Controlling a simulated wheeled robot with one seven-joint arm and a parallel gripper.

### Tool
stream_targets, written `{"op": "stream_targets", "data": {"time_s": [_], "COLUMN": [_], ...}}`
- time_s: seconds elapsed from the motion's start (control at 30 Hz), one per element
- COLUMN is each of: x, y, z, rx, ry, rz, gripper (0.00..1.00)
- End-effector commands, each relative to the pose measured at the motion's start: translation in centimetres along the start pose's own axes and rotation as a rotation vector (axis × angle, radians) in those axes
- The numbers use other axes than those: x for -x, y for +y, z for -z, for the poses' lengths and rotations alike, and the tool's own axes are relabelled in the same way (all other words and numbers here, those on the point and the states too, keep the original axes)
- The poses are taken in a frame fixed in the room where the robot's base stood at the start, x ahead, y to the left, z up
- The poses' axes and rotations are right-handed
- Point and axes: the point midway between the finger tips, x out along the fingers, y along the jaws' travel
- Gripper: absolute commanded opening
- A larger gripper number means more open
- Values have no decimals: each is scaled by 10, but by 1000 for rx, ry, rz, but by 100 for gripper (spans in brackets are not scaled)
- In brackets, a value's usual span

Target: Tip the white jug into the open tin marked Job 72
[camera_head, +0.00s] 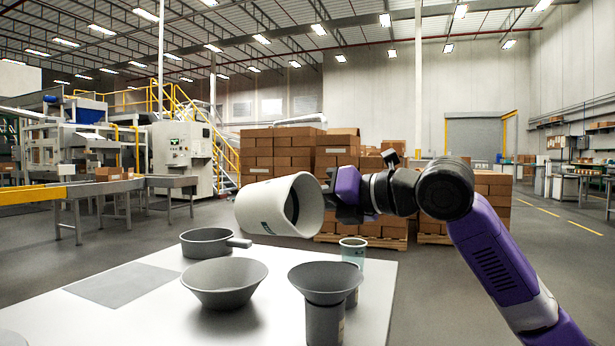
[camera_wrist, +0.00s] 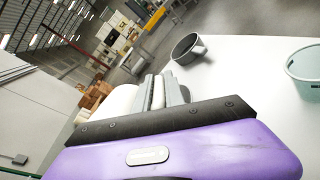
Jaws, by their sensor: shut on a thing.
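The white jug (camera_head: 262,208) is held in the air above the back of the table, lying nearly on its side with its open mouth to the right. My gripper (camera_head: 332,194) is shut on it at its right side. In the wrist view the jug (camera_wrist: 118,104) is partly hidden behind my fingers (camera_wrist: 160,92). A pale green open tin (camera_head: 353,244) stands on the table, right of and below the jug, partly hidden by a grey funnel. It also shows in the wrist view (camera_wrist: 304,74). I cannot read Job 72 on any vessel. Nothing is seen pouring.
A grey funnel-shaped vessel (camera_head: 325,276) sits on a grey canister (camera_head: 324,325) at the front. A wide grey bowl (camera_head: 224,284) and a grey saucepan (camera_head: 206,243) stand to the left. A grey mat (camera_head: 122,284) lies on the white table (camera_head: 160,320), whose left side is mostly clear.

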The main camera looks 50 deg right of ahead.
Motion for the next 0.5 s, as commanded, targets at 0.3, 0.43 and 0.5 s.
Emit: {"op": "stream_targets", "data": {"time_s": [0.3,0.43,0.5], "x": [-4,-4,-4], "y": [-1,-1,0], "z": [1,1,0], "rx": [-1,-1,-1], "ry": [73,72,76], "rz": [50,49,52], "gripper": [0,0,0]}}
